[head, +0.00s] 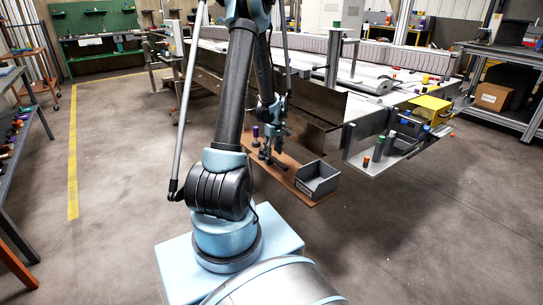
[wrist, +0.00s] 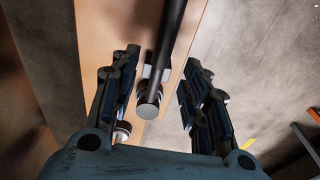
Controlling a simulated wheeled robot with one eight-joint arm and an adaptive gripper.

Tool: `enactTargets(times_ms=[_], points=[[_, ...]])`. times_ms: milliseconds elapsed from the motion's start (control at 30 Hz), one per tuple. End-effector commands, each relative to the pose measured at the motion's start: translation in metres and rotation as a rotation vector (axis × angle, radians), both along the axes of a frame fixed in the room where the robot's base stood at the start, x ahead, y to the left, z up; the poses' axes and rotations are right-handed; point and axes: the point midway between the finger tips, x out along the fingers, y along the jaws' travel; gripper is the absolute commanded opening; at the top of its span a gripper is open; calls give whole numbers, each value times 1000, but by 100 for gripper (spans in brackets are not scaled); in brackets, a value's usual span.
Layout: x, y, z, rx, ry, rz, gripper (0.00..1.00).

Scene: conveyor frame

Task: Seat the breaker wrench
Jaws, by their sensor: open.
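A long dark bar with a round grey end, which looks like the breaker wrench (wrist: 169,40), lies between my fingers in the wrist view. Its grey end points towards my palm, and a pale block shows beside or under it. My gripper (wrist: 160,62) is open, with one finger on each side of the bar and visible gaps. In the head view my gripper (head: 272,148) is low over a brown wooden board (head: 283,184). The wrench cannot be made out clearly there. No seat for it can be identified with certainty.
A grey open bin (head: 317,179) stands on the board's right end. A purple-topped cylinder (head: 255,132) stands just left of my gripper. Brown conveyor side panels (head: 318,98) rise behind. A metal shelf (head: 363,166) with small cylinders is to the right. The floor in front is clear.

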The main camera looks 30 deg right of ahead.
Motion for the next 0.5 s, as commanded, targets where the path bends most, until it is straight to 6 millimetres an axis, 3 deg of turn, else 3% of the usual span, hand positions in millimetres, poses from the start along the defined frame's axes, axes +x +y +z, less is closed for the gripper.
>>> enactTargets(times_ms=[500], points=[[-8, 0, 72, 0, 1, 1, 42]])
